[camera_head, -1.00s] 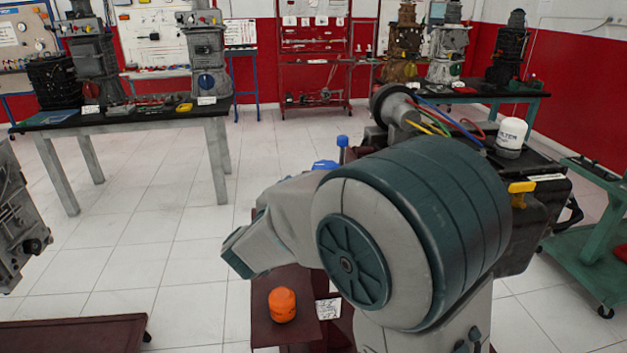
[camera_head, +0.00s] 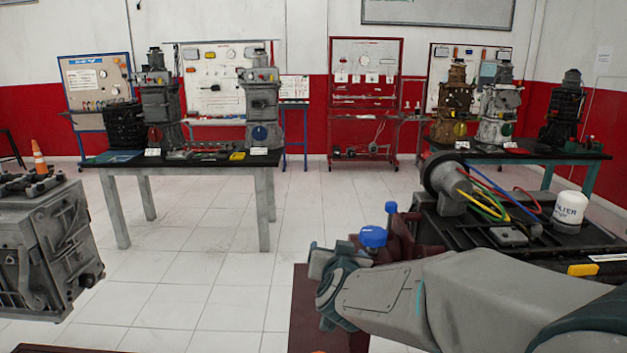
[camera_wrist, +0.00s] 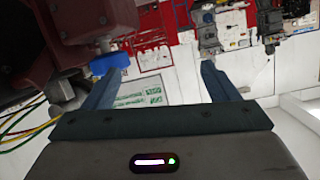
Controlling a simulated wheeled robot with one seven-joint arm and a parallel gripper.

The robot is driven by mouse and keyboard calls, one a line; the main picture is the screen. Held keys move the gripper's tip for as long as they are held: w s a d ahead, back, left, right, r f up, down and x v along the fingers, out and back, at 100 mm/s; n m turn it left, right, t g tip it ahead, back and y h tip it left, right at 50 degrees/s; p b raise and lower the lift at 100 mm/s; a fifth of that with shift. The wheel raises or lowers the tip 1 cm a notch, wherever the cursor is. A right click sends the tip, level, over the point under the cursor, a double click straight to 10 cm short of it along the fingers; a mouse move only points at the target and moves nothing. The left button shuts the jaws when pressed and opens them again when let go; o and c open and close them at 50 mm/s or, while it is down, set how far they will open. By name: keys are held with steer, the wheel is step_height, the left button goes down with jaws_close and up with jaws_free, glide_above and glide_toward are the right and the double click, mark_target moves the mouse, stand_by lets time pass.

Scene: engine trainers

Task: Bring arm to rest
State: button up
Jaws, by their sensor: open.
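My gripper (camera_wrist: 162,68) is open in the wrist view, its two dark fingers apart with nothing between them. A blue cap (camera_wrist: 110,63) on a dark red part shows close beside the left finger; I cannot tell whether they touch. In the head view my arm reaches from the lower right to the middle, over the front of an engine trainer. The fingers are not clearly seen there. A blue cap (camera_head: 373,236) stands just behind the arm's far end.
The engine trainer carries a white filter (camera_head: 569,211) and coloured hoses at the right. A grey engine block (camera_head: 45,245) stands at the left. A table (camera_head: 185,167) with engine models is behind. The tiled floor (camera_head: 200,290) between them is clear.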

steer(key=s+d+f+g+p, duration=0.1)
steer(key=s+d+g, duration=0.2)
steer(key=s, duration=0.5)
steer(key=s+d+f+n+g+p, duration=0.1)
steer(key=s+d+f+g, duration=0.1)
steer(key=s+g, duration=0.3)
steer(key=s+d+f+n+g+p, duration=0.1)
steer(key=s+d+f+g, duration=0.1)
steer(key=s, duration=1)
steer(key=d+g, duration=0.1)
steer(key=d, duration=0.1)
steer(key=shift+s+d+g+y+p, duration=0.2)
steer(key=shift+d+g+y+p, duration=0.1)
steer(key=shift+g+p, duration=0.1)
stand_by(0.6)
